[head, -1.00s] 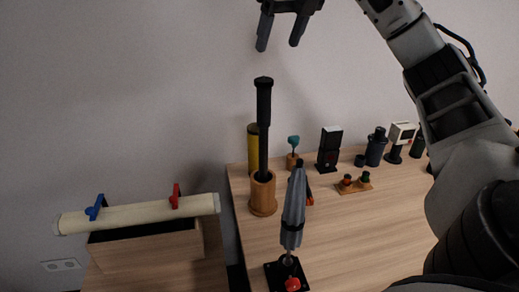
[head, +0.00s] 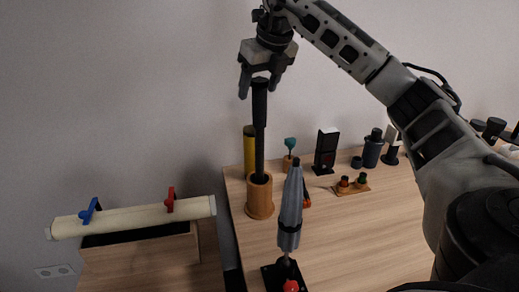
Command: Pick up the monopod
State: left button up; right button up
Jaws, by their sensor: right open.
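The monopod (head: 260,140) is a black upright pole with a thicker top section. It stands in a round wooden holder (head: 259,198) near the left end of the table. My right gripper (head: 259,90) points down at the monopod's top, with one finger on each side of it. The fingers are open, and I cannot tell whether either touches the pole. My left gripper is not in the head view.
A folded grey umbrella (head: 291,210) on a black base stands close in front of the holder. A yellow cylinder (head: 249,148) is just behind the monopod. A cream roll (head: 130,217) lies left of the table (head: 350,235). The table's front right is clear.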

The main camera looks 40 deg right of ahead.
grip_shut()
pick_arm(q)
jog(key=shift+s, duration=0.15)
pick_arm(e)
jog(key=shift+r, duration=0.1)
